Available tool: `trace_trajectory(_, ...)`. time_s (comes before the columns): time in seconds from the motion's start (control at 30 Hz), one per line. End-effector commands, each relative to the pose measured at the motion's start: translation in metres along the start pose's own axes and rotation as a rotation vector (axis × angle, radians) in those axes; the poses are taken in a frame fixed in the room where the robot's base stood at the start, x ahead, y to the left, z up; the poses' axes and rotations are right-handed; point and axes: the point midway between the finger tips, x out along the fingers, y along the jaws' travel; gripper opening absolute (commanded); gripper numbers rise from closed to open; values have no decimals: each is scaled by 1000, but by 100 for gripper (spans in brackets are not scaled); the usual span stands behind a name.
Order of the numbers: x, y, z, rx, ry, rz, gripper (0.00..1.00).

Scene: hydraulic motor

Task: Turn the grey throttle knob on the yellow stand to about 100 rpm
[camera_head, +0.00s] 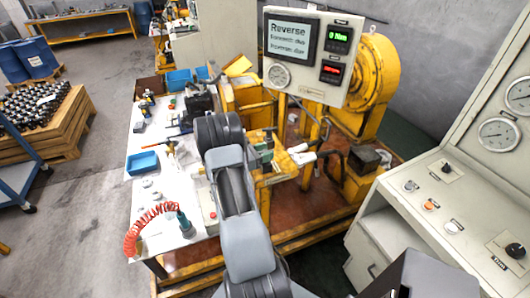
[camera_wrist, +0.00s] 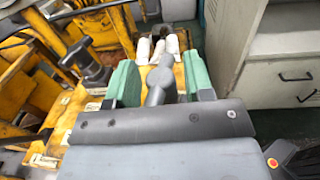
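In the wrist view, a grey knob (camera_wrist: 161,76) with a rounded top and a stem stands above the yellow stand (camera_wrist: 88,108). My gripper (camera_wrist: 161,64) has green fingers, one on each side of the knob. The fingers are apart, with narrow gaps seeming to show beside the knob; I cannot tell whether either touches it. In the head view, my gripper (camera_head: 264,150) is at the yellow stand (camera_head: 284,170), and my wrist hides the knob. The display panel (camera_head: 308,58) reads "Reverse", with a green "0 Nm" display and a red display too small to read.
White-tipped handles (camera_head: 302,155) stand just right of my gripper and show beyond the knob in the wrist view (camera_wrist: 160,48). A white table (camera_head: 150,190) with tools and blue trays is left. A grey control console (camera_head: 425,205) stands right. A yellow motor housing (camera_head: 375,85) is behind.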

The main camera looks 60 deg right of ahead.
Motion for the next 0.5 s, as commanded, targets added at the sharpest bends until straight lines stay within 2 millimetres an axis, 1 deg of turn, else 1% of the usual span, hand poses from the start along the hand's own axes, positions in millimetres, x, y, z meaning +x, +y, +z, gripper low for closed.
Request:
trace_trajectory(0.03, 0, 0, 0, 0, 0, 0, 43)
trace_trajectory(0.07, 0, 0, 0, 0, 0, 0, 40)
trace_trajectory(0.4, 0, 0, 0, 0, 0, 0, 7)
trace_trajectory(0.43, 0, 0, 0, 0, 0, 0, 6)
trace_trajectory(0.5, 0, 0, 0, 0, 0, 6, 5)
